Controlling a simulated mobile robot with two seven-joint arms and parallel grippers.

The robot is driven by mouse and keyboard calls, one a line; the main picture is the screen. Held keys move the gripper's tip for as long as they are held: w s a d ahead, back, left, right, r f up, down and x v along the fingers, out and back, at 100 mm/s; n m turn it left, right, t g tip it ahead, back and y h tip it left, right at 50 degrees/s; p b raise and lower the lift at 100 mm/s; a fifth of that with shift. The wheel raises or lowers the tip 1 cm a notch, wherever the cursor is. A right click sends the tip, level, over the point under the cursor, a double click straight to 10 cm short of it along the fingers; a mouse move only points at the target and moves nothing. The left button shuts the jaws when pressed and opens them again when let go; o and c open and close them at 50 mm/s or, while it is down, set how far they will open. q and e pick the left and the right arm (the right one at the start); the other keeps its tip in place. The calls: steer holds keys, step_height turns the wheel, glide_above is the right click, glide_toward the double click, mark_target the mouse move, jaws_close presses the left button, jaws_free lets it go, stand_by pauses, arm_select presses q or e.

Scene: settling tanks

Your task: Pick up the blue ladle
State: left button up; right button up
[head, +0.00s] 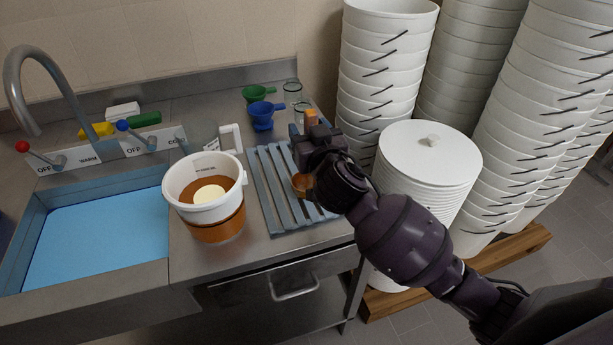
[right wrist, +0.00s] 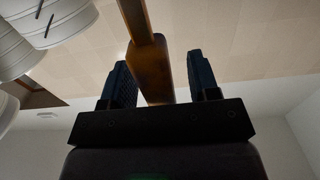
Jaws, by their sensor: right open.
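The blue ladle (head: 262,115) sits upright on the steel counter behind the slatted rack, its short handle pointing right. My right gripper (head: 308,134) is over the rack, to the right of the ladle and apart from it. It is open. In the right wrist view, an orange-brown piece with a long bar (right wrist: 152,65) shows between its two dark fingers, with gaps on both sides. An orange piece (head: 311,117) also shows at the fingers in the head view. The blue ladle is not seen in the right wrist view. My left gripper is not in view.
A green ladle (head: 258,94) and clear glasses (head: 291,87) stand near the blue ladle. A white bucket (head: 204,212) stands left of the blue-grey rack (head: 268,190). A brown rounded thing (head: 301,185) is on the rack. Tall white bucket stacks (head: 380,75) crowd the right.

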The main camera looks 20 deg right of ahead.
jaws_close()
stand_by(0.3)
